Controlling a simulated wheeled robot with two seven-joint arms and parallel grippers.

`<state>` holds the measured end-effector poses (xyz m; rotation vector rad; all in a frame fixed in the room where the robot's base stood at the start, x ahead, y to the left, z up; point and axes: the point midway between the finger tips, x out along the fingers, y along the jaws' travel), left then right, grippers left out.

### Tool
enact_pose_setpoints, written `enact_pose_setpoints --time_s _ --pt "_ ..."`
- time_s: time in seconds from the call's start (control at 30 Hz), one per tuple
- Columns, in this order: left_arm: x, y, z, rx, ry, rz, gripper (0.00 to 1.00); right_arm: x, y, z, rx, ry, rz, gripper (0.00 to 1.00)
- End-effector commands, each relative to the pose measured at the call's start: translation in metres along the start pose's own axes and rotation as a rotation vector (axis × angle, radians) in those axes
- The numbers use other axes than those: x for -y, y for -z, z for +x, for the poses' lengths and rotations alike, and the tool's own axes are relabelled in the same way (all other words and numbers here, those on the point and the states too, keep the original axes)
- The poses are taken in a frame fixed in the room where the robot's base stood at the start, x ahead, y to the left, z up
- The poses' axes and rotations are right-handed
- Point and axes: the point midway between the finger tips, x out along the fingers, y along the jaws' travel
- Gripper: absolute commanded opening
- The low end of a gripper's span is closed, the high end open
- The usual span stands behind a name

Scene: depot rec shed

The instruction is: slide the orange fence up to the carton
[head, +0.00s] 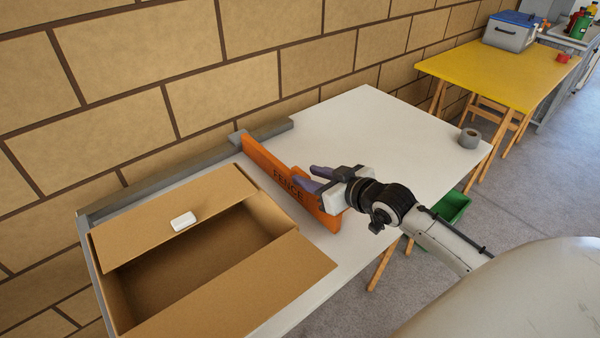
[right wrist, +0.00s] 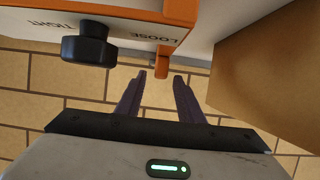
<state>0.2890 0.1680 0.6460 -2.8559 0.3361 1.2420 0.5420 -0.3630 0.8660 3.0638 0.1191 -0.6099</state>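The orange fence (head: 262,163), lettered FENCE, stands across the white table, joined at its far end to a grey rail (head: 180,172) along the wall. The open carton (head: 290,262) is to its left, with a strip of bare table between. My left gripper is out of view.
A small white object (head: 183,221) lies on the carton's far flap. The white table (head: 385,125) is clear right of the fence, except a grey roll (head: 469,138) at its right corner. A green bin (head: 452,207) stands below. A yellow table (head: 490,75) is beyond.

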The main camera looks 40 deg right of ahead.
Motion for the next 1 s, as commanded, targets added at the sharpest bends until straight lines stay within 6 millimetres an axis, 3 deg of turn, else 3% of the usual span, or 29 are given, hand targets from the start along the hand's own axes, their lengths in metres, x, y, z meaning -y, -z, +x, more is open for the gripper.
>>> enact_pose_setpoints --time_s 0.23,0.63,0.83,1.0 --pt "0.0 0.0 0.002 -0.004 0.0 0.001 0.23 0.0 0.0 0.034 -0.001 0.0 0.002 0.34" --pt "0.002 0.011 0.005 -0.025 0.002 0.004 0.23 0.001 0.0 0.041 0.0 0.001 -0.001 0.34" --pt "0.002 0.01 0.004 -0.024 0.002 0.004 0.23 0.001 0.0 0.041 0.0 0.001 0.0 0.01" --pt "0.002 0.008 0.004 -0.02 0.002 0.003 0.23 0.001 0.0 0.04 0.0 0.001 0.0 0.0"
